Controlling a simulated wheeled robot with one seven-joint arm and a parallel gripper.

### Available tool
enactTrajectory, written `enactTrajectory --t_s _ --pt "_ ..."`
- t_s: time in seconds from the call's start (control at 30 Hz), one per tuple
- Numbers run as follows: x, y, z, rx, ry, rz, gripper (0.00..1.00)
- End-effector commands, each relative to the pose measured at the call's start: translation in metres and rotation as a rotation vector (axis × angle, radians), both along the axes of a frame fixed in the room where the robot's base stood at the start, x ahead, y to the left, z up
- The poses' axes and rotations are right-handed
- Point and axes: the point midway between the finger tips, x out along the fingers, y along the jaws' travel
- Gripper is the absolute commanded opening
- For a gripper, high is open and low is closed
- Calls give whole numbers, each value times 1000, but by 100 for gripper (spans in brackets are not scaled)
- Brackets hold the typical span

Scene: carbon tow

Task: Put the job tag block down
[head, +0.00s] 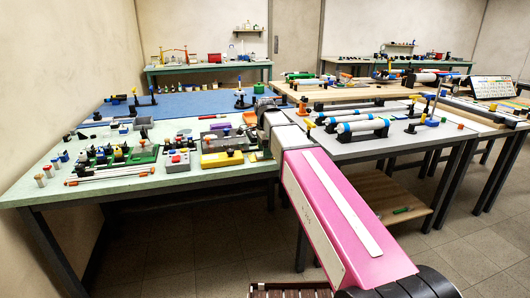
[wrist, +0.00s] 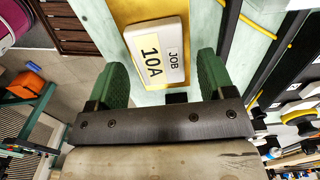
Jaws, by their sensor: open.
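The job tag block (wrist: 158,52) is a pale rounded block marked "JOB 10A", with a yellow area around the number. In the wrist view it lies face up, slightly tilted in the picture, over a yellow surface (wrist: 119,10). My gripper (wrist: 162,62) is open, with one green-padded finger on each side of the block. A gap shows between the block and each pad. I cannot make out the block in the head view, where my arm reaches over the right end of the green table.
The pale green table (head: 60,190) is crowded with small parts. A yellow pad (head: 222,158) and a grey box with buttons (head: 178,161) lie left of my arm. White cylinders (head: 361,127) lie on the grey table at right. A yellow cable (wrist: 254,32) shows in the wrist view.

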Motion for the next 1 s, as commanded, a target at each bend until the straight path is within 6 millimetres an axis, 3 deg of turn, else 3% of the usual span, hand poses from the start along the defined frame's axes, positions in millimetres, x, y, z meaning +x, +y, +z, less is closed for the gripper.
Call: enactTrajectory --t_s 0.6,1.0 --pt "1 0 97 0 -1 0 75" --pt "0 0 112 0 1 0 75"
